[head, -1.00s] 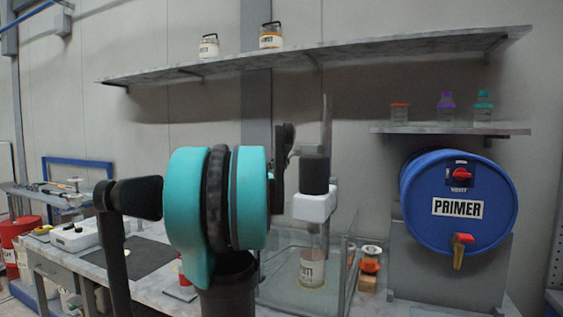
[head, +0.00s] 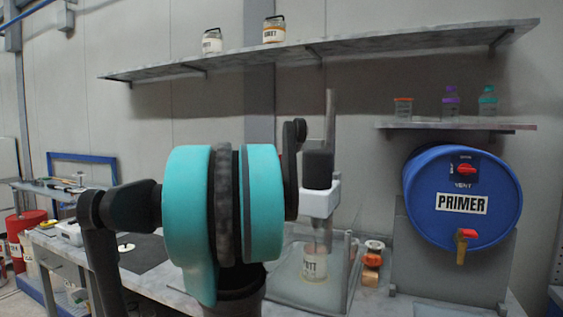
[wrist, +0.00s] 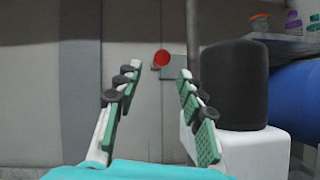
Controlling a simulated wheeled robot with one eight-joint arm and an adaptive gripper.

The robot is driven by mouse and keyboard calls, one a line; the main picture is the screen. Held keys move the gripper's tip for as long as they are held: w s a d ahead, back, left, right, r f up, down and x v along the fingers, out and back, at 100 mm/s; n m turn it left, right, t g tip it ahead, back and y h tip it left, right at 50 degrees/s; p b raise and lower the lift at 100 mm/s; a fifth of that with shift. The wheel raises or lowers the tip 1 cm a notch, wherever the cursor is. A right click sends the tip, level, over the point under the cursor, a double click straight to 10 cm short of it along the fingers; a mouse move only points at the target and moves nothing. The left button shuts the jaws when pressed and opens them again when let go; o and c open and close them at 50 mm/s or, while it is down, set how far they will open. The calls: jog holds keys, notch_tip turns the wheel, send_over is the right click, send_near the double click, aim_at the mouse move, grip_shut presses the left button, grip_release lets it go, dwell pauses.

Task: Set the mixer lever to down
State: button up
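The mixer (head: 318,168) stands on the bench, with a dark cap over a white body and a jar (head: 315,266) below it. In the wrist view, its dark cap and white body (wrist: 240,150) fill the right side, close beside my right finger. A red round knob (wrist: 161,58), seemingly the lever's end, shows between and just beyond my fingertips. Whether the lever is up or down I cannot tell. My gripper (wrist: 156,75) is open and empty, its fingers spread on either side of the knob in the picture. In the head view my arm hides most of the gripper.
A blue primer drum (head: 462,200) stands right of the mixer. A clear-walled tray (head: 347,270) surrounds the jar. A long shelf (head: 320,50) runs above, and a small shelf (head: 455,126) holds several bottles. The bench's left part has a dark mat (head: 145,253).

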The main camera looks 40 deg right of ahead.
jog(key=shift+v, duration=2.05)
